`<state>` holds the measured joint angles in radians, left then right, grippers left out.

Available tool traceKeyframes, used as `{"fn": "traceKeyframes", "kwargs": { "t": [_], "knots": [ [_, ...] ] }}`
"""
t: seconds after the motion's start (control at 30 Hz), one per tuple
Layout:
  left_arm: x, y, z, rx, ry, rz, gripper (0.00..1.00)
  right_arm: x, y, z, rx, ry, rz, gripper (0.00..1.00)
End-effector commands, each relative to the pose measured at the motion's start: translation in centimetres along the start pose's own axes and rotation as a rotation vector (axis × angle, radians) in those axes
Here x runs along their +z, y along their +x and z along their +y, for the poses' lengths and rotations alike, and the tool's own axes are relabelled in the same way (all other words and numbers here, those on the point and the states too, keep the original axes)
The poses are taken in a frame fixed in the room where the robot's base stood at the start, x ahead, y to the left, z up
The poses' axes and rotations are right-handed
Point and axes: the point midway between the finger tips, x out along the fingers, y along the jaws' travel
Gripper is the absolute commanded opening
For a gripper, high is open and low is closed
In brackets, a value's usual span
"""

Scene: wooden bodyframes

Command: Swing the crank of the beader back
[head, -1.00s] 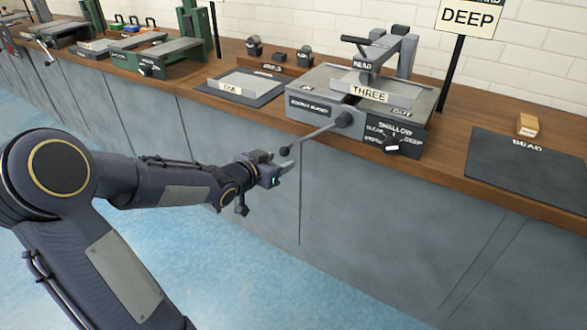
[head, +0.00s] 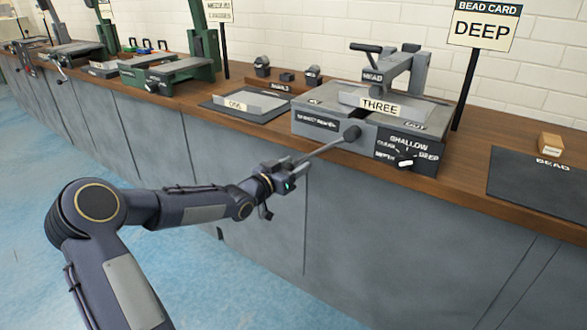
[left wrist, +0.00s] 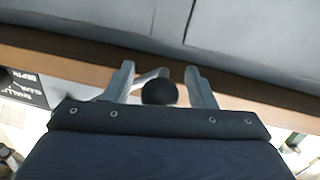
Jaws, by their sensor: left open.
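The beader (head: 375,115) is a grey machine on the wooden counter, with a plate marked THREE on it and a depth knob (head: 404,162) on its front. Its crank (head: 325,148) is a grey rod that reaches from a dark hub (head: 352,133) out to the left, past the counter's front edge. My left gripper (head: 292,166) is at the crank's outer end. In the left wrist view the black ball knob (left wrist: 159,92) of the crank is between the two open fingers (left wrist: 161,85). I cannot tell whether they touch it. My right gripper is not in view.
A BEAD CARD sign (head: 482,30) reading DEEP stands behind the beader. A tray with a plate (head: 245,104) and green machines are to the left. The floor before the cabinets is clear.

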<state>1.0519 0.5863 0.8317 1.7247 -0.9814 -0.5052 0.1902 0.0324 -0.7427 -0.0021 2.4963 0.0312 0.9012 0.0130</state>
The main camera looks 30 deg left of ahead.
Motion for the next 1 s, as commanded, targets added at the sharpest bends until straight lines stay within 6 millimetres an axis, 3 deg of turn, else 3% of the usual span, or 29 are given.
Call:
{"fn": "traceKeyframes", "kwargs": {
  "t": [0.2,0.6,1.0],
  "knots": [
    [0.0,0.04,0.0,0.0,0.0,-0.001,0.51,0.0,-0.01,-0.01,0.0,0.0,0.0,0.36],
    [-0.07,0.02,-0.06,-0.001,-0.001,0.001,0.0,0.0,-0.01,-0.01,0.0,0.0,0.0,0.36],
    [0.11,0.05,0.03,-0.001,-0.024,0.007,0.0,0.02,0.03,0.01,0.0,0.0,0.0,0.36]
  ]
}}
